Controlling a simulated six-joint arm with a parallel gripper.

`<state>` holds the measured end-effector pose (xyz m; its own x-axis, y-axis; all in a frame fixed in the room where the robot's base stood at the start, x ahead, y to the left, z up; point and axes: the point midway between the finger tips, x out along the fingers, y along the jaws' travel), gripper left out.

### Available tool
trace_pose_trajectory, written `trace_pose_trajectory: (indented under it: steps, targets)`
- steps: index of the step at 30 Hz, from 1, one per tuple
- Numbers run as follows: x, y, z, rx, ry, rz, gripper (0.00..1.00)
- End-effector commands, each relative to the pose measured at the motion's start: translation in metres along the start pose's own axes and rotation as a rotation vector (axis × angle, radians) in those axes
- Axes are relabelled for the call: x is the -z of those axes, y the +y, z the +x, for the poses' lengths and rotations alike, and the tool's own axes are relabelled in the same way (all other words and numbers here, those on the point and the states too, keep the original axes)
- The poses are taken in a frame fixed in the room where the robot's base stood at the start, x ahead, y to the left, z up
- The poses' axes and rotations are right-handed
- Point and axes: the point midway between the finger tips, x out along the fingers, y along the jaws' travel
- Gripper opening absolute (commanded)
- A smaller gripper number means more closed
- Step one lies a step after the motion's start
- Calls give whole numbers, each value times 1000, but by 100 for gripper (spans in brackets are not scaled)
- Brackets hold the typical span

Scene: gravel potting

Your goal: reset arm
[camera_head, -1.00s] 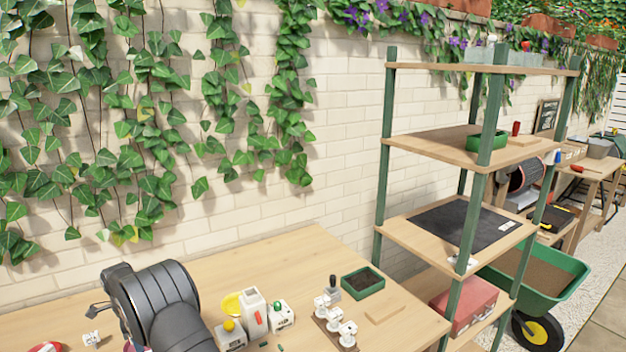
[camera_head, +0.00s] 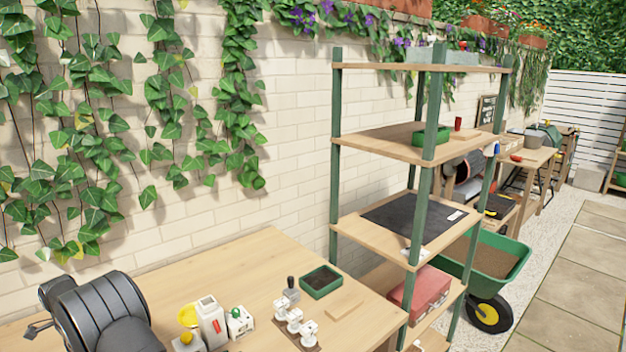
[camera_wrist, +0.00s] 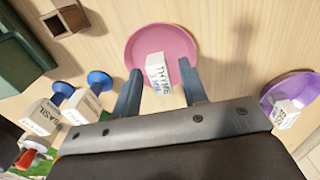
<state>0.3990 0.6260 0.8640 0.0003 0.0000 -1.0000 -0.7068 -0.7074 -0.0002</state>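My gripper (camera_wrist: 160,80) shows in the wrist view with its two blue-grey fingers spread apart. A pink saucer (camera_wrist: 180,38) lies on the wooden table beyond the fingertips. A small white block (camera_wrist: 158,72) with dark lettering rests at the saucer's near side. In the picture it appears between the fingers, with gaps on both sides, so nothing looks gripped. In the head view, my dark arm is at the lower left, and the fingers cannot be made out there.
White labelled blocks with blue knobs (camera_wrist: 99,80) stand left in the wrist view; a purple saucer (camera_wrist: 276,84) is right. In the head view, a green tray (camera_head: 321,281), white bottle (camera_head: 211,322) and shelf (camera_head: 400,240) stand right of my arm. The table's back middle is clear.

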Motion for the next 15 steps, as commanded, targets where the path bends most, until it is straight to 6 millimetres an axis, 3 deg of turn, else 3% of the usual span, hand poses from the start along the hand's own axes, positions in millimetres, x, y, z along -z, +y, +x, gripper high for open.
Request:
trace_pose_trajectory:
  steps: [2, 3, 15]
  targets:
    - [0, 1, 17, -4, 1, 0, 39]
    - [0, 0, 14, 1, 0, 0, 39]
    - [0, -1, -71, 3, -1, 0, 39]
